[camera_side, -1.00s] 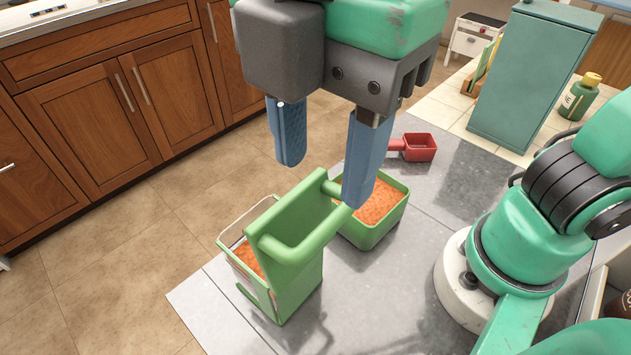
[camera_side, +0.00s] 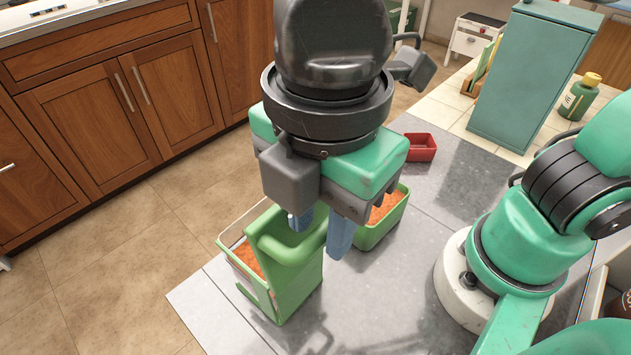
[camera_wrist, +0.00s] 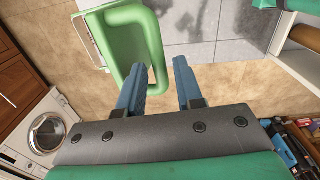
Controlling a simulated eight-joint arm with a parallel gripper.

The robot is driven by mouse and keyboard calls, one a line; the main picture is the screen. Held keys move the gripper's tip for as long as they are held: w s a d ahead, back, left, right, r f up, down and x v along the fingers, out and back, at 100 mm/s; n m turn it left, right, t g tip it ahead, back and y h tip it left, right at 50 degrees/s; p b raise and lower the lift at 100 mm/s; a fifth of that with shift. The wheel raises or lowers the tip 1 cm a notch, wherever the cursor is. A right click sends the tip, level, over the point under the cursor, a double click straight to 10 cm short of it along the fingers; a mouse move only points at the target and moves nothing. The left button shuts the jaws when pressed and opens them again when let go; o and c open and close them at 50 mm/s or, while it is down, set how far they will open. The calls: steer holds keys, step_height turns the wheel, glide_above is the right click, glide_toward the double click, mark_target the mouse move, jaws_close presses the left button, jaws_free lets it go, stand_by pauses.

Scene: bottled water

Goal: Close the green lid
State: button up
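The green lid (camera_side: 292,285) stands raised and steeply tilted on a clear-sided box (camera_side: 243,262) with orange contents. Its looped handle faces my gripper. The lid also shows in the wrist view (camera_wrist: 122,42), with the handle's right-hand bar reaching down to the fingers. My gripper (camera_side: 320,232) is open, with its two blue fingers apart, right at the handle. In the wrist view, my gripper (camera_wrist: 160,70) has the handle's end at the left finger and partly in the gap. Whether a finger touches the handle I cannot tell. My gripper hides part of the lid's top.
A green open container (camera_side: 372,235) with orange contents stands just right of the lid, partly behind my gripper. A teal cabinet (camera_side: 528,80) and a green bottle (camera_side: 579,98) stand at the back right.

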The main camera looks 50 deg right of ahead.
jaws_close()
stand_by(1.2)
